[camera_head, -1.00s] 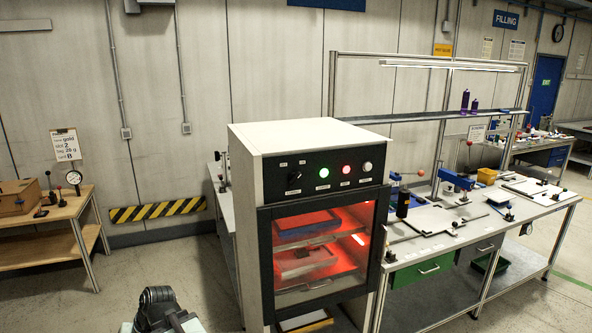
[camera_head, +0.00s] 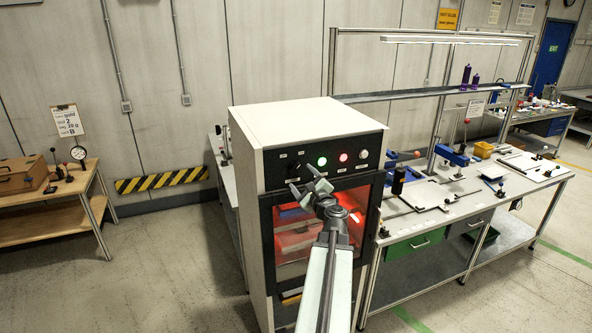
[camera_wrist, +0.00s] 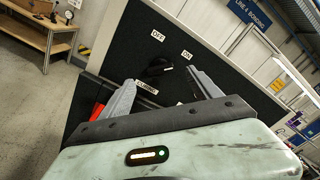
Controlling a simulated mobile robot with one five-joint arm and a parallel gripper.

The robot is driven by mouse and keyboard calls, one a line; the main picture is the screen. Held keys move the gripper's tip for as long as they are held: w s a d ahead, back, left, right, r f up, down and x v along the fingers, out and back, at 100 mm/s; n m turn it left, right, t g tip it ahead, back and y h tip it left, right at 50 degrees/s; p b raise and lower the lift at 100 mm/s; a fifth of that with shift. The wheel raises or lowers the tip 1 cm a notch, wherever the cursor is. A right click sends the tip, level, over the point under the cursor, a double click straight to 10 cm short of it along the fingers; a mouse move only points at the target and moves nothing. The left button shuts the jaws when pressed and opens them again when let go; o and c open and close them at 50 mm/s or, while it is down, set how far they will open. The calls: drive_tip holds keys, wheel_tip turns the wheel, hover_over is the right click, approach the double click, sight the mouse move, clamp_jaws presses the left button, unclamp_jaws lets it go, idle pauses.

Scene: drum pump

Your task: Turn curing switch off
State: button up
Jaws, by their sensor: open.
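The curing switch is a black rotary knob (camera_wrist: 160,68) on the dark front panel of the white curing oven (camera_head: 300,122). In the wrist view, the OFF label (camera_wrist: 157,37) and the ON label (camera_wrist: 187,54) sit above it, and the CURING label (camera_wrist: 146,87) below. The knob's handle seems to point toward the ON side. My gripper (camera_head: 303,179) is open in front of the panel, its tips just below the knob in the head view. In the wrist view the knob shows between the fingers (camera_wrist: 160,79), apparently ungripped.
A green lamp (camera_head: 322,161) and a red lamp (camera_head: 343,157) are lit beside the switch. The oven window (camera_head: 357,203) glows red behind my arm. A workbench (camera_head: 440,226) stands right of the oven; a wooden table (camera_head: 50,207) stands left. The floor between is clear.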

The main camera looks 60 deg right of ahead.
sight(294, 171)
drive_tip(key=x, duration=0.7)
drive_tip(key=shift+s, duration=0.1)
drive_tip(key=c, duration=1.4)
drive_tip(key=shift+n, duration=0.3)
drive_tip(key=n, duration=0.4)
drive_tip(key=shift+a+f, duration=0.1)
drive_tip(key=shift+f, duration=0.05)
drive_tip(key=n, duration=0.4)
drive_tip(key=shift+f+n, duration=0.15)
drive_tip(key=shift+n, duration=0.25)
drive_tip(key=n, duration=0.4)
drive_tip(key=shift+f+n+b, duration=0.1)
drive_tip(key=shift+n+b, duration=0.2)
drive_tip(key=shift+b, duration=0.05)
drive_tip(key=shift+f+n, duration=0.1)
drive_tip(key=shift+n, duration=2)
drive_tip(key=shift+o, duration=0.2)
